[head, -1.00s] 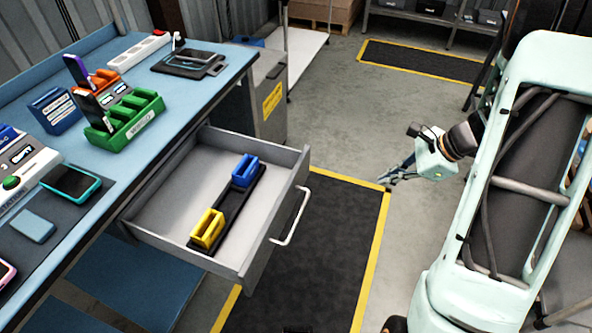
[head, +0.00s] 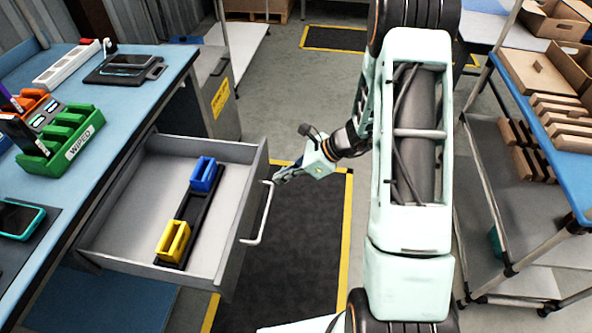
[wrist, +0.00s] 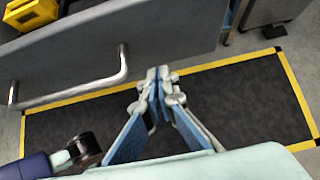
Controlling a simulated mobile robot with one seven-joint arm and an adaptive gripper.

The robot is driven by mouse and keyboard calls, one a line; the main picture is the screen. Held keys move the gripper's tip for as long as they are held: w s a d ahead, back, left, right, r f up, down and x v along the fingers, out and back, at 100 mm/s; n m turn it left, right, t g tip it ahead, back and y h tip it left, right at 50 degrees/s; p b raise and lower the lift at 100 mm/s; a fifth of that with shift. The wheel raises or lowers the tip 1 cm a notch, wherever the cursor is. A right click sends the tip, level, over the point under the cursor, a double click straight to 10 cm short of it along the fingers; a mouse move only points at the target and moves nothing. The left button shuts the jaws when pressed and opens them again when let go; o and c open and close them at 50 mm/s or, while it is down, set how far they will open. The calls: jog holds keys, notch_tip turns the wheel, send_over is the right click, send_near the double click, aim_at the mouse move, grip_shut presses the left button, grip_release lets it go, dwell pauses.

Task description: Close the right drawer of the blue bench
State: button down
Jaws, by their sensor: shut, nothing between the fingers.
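The grey drawer (head: 228,222) of the blue bench (head: 127,105) is pulled out to the right. My gripper (head: 280,178) is just right of the drawer front, near the far end of the handle. In the wrist view my gripper (wrist: 158,78) has its fingertips together, empty, to the right of the handle with a gap seen between them.
A green rack (head: 62,148) and a power strip (head: 68,64) are on the bench top. A black mat with yellow edging (head: 345,235) lies on the floor before the drawer. A cart with cardboard boxes (head: 545,75) stands at right.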

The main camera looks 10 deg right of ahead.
aim_at(262, 179)
jog(key=shift+w+a+r, duration=0.1)
jog(key=shift+w+a, duration=0.15)
jog(key=shift+a, duration=0.5)
jog(key=shift+w+a+r, duration=0.1)
jog(key=shift+w+a, duration=0.15)
jog(key=shift+a, duration=0.45)
